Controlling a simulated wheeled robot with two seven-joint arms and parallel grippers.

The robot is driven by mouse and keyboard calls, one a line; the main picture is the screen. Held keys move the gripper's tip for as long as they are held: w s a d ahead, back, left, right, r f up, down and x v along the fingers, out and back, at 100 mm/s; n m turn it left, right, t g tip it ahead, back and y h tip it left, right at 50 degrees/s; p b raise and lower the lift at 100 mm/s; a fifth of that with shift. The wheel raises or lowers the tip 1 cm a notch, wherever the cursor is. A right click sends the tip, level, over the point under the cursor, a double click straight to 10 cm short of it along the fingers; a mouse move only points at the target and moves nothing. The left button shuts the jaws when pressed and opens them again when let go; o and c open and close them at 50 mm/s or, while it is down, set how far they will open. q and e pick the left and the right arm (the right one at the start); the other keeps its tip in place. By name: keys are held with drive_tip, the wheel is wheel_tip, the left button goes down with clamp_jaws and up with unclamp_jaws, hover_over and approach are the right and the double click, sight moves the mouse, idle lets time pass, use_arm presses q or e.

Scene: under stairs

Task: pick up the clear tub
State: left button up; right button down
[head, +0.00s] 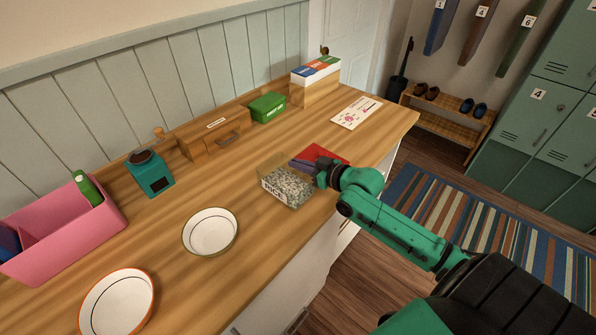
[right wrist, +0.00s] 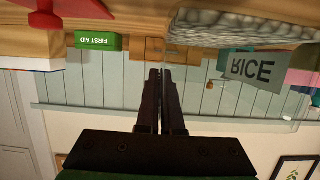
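The clear tub (head: 287,187) is a see-through box with pale grains inside and a RICE label on its front. It sits near the counter's front edge; I cannot tell if it is lifted. It also shows in the right wrist view (right wrist: 250,70), which is upside down. My right gripper (head: 322,178) is at the tub's right side. In the right wrist view, its dark fingers (right wrist: 160,75) are close together, with the tub's side wall lining up with the narrow gap between them. The fingertips are small and partly hidden in the head view. My left gripper is not in view.
A red item (head: 320,153) lies just behind the tub. A white bowl (head: 210,232) and a plate (head: 117,301) stand left. A green first aid box (head: 267,107), wooden drawer box (head: 212,134), teal device (head: 150,174) and pink bin (head: 65,238) line the wall.

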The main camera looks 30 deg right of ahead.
wheel_tip(320, 180, up, 17)
drive_tip(key=b, duration=0.2)
drive_tip(key=shift+f, duration=0.15)
idle(2.2)
